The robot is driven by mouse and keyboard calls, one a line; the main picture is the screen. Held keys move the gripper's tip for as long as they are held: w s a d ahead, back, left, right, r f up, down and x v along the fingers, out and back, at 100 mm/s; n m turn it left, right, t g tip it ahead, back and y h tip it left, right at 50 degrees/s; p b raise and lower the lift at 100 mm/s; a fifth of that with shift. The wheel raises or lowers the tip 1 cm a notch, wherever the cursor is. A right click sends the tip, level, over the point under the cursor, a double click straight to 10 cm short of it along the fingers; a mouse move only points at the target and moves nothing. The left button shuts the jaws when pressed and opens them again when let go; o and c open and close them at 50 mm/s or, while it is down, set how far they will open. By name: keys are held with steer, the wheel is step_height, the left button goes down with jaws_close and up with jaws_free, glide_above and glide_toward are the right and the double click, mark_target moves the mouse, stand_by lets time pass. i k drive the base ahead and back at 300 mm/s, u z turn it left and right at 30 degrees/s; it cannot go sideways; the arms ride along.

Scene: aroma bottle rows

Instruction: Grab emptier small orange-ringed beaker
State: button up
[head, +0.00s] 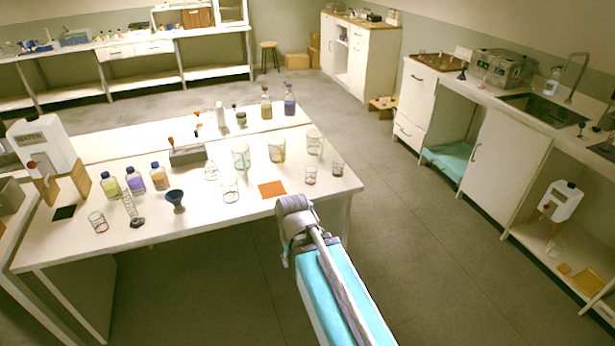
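Several small clear beakers stand on the white table. One small beaker (311,176) near the right end has a reddish-orange tint low on it. Another small beaker (337,168) stands just right of it and looks darker. A third small beaker (98,222) is at the front left and shows a faint reddish tint. Rings and fill levels are too small to tell apart, so I cannot tell which is emptier. My arm reaches up to the table's front right edge, ending in a grey joint. No gripper fingers can be made out.
Larger beakers (276,150) stand behind the small ones. An orange mat (271,189) lies near the front edge. Open floor (420,250) lies right of the table.

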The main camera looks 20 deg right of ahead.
mark_target(311, 176)
steer(key=u, duration=0.05)
steer(key=i, duration=0.9)
steer(key=z, duration=0.05)
